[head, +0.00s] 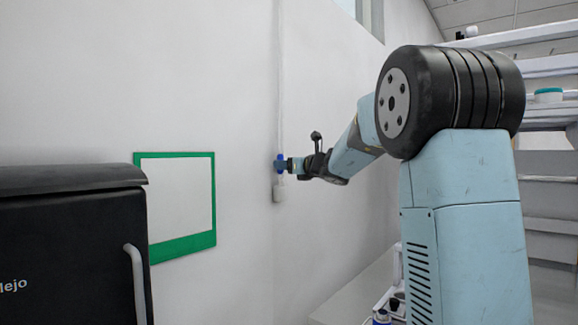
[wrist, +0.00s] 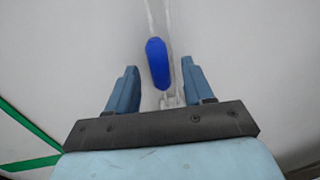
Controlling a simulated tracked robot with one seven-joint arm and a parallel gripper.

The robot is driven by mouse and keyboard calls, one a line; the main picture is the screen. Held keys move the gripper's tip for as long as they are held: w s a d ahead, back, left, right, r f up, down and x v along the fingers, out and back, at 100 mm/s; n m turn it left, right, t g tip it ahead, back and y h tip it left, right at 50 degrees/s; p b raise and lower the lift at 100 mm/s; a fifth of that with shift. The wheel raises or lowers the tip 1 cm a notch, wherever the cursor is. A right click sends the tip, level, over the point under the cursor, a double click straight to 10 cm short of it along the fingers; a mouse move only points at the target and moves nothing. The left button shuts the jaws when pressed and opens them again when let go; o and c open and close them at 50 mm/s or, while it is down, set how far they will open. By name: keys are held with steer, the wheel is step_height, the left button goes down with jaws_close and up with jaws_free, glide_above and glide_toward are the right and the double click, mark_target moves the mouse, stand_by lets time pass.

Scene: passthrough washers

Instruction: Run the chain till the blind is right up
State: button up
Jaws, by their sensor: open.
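The chain (head: 280,90) hangs as a thin pale line down the white wall in the head view. In the wrist view its two strands (wrist: 168,22) run down to a blue grip piece (wrist: 157,62). My gripper (head: 284,165) is at the blue piece in the head view. In the wrist view my gripper (wrist: 159,80) is open, with one finger on each side of the chain and the blue piece just beyond the tips. A small pale fitting (head: 279,193) sits on the wall at the chain's lower end. The blind itself is not clearly visible.
A black cabinet (head: 70,240) with a grey handle stands at the left. A green-framed white panel (head: 180,247) is on the wall. A pale counter (head: 365,290) with small items is below my arm. Shelves (head: 550,165) stand at the right.

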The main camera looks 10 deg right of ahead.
steer(key=shift+w+a, duration=0.25)
steer(key=shift+w, duration=0.25)
steer(key=shift+c, duration=0.4)
jaws_close()
